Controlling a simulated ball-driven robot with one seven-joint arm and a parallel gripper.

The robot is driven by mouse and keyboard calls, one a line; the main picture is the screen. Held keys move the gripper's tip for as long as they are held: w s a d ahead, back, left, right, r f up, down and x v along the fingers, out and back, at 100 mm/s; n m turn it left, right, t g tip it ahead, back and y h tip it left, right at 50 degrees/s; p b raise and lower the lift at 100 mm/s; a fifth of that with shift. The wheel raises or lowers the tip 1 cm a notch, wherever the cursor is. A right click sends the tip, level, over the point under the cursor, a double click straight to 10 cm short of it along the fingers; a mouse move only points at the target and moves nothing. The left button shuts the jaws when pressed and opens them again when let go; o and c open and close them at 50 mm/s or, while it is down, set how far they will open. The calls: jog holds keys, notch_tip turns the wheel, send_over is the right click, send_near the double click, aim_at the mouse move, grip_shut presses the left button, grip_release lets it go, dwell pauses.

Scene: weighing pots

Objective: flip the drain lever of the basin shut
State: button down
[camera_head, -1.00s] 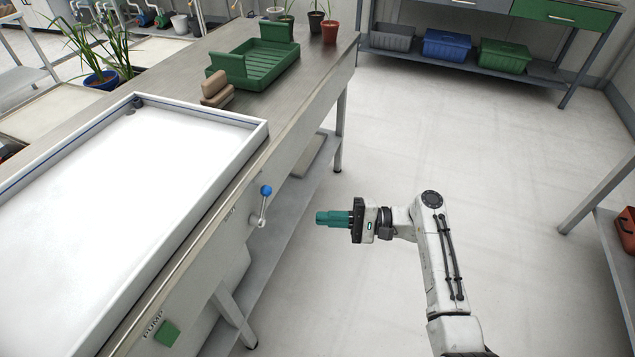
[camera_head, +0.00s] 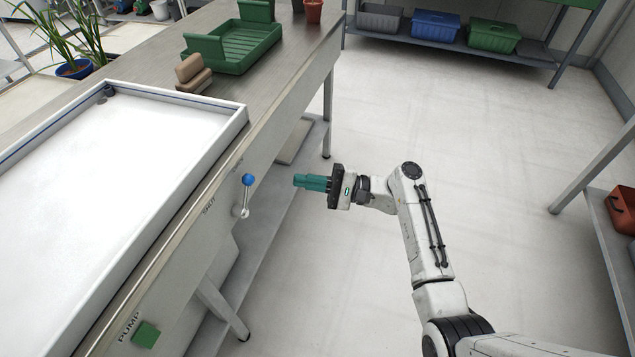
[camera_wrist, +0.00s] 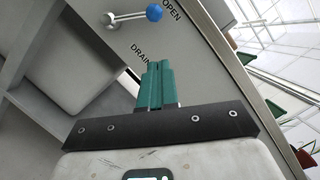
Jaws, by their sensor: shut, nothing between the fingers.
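The drain lever (camera_head: 246,194) is a short metal rod with a blue ball on its end, on the front of the bench below the white basin (camera_head: 180,96). It points up from its pivot in the head view. In the wrist view the lever (camera_wrist: 130,16) has its ball beside the word OPEN, with DRAIN printed below. My gripper (camera_head: 297,181) has green fingers, shut and empty. It is to the right of the lever in the head view, apart from it, fingers pointing toward the bench. In the wrist view the fingertips (camera_wrist: 157,64) are below the ball.
A green pump button (camera_head: 146,335) is on the bench front, nearer me. A green tray (camera_head: 235,50) and brown blocks (camera_head: 193,73) stand on the bench. A lower shelf and bench legs (camera_head: 222,308) are below the lever.

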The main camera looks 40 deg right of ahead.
aim_at(246, 195)
jog(key=w+a+r, duration=0.2)
jog(key=a, duration=0.5)
jog(key=shift+w+a+r, duration=0.15)
jog(key=shift+w+r, duration=0.15)
jog(key=shift+w, duration=0.05)
jog(key=shift+r, duration=0.15)
jog(key=shift+a+r+n, duration=0.1)
jog(key=shift+a+n, duration=0.05)
jog(key=shift+n, duration=0.35)
